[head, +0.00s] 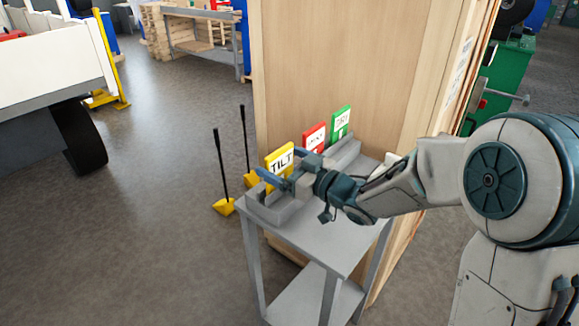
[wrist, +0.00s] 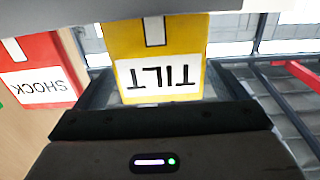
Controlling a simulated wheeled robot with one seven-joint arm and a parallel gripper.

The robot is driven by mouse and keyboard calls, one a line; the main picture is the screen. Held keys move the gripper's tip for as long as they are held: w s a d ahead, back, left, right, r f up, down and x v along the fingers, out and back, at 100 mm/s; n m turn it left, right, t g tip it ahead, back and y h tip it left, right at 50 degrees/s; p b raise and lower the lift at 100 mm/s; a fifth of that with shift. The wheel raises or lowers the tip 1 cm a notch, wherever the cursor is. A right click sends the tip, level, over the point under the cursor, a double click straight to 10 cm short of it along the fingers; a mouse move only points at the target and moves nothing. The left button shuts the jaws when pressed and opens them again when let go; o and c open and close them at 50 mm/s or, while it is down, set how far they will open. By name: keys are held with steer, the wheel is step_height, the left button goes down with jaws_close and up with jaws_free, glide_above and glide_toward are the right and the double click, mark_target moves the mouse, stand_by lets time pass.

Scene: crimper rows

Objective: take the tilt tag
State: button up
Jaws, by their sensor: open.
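The yellow tilt tag (head: 279,157), with black TILT on a white label, stands upright in a grey rack (head: 268,210) on a small grey table. It also shows upside down at the upper middle of the wrist view (wrist: 155,65), close in front of my gripper. My gripper (head: 284,178) is open at the tag, with its fingers by the tag's lower part. I cannot tell whether they touch it. The tag's lower edge is hidden in the head view.
A red SHOCK tag (head: 314,137) and a green tag (head: 341,122) stand in a row behind the tilt tag. A large wooden crate (head: 345,60) rises right behind the table (head: 325,237). Yellow dustpans (head: 224,206) stand on the floor to the left, where the floor is mostly open.

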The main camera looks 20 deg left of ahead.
steer(key=c, duration=1)
steer(key=shift+o, duration=0.2)
step_height(320, 180, up, 6)
steer(key=p, duration=0.4)
